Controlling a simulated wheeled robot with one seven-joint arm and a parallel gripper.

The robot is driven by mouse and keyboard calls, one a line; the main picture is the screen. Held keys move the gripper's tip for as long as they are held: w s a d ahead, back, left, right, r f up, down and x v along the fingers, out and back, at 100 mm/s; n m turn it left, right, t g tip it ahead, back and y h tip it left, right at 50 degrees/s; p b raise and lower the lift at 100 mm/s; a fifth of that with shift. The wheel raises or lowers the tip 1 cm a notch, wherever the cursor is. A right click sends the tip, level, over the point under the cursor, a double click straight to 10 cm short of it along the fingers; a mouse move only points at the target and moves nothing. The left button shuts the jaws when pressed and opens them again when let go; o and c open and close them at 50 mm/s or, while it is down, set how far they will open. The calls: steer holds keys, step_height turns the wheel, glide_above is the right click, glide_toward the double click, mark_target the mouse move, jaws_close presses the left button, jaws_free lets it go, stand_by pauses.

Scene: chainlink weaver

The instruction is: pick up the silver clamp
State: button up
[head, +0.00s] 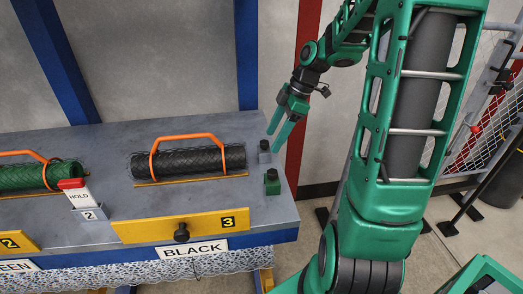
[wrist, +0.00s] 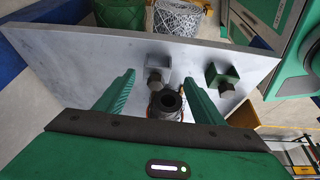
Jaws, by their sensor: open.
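The silver clamp (head: 264,151) is a small grey block with a dark knob, near the right end of the grey bench top. It also shows in the wrist view (wrist: 158,66), between and a little beyond the fingertips. My gripper (head: 275,140) is open and empty, pointing down close to the silver clamp. In the wrist view its green fingers (wrist: 160,78) lie to either side of the clamp in the picture. I cannot tell whether they touch it. A similar green clamp (head: 272,182) stands nearer the front edge, and right of the silver one in the wrist view (wrist: 222,76).
A black mesh roll (head: 200,161) with an orange handle lies left of the clamps; its end (wrist: 171,101) seems to show below the silver clamp. A yellow drawer (head: 185,226) marked 3 is at the bench front. A green roll (head: 25,176) and HOLD sign (head: 77,194) stand further left.

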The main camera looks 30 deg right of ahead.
mark_target(266, 146)
steer(key=shift+w+x, duration=0.2)
steer(key=shift+x, duration=1.2)
steer(key=shift+w+x, duration=0.25)
steer(key=shift+x, duration=1.15)
steer(key=shift+r, duration=0.1)
steer(key=c, duration=1.3)
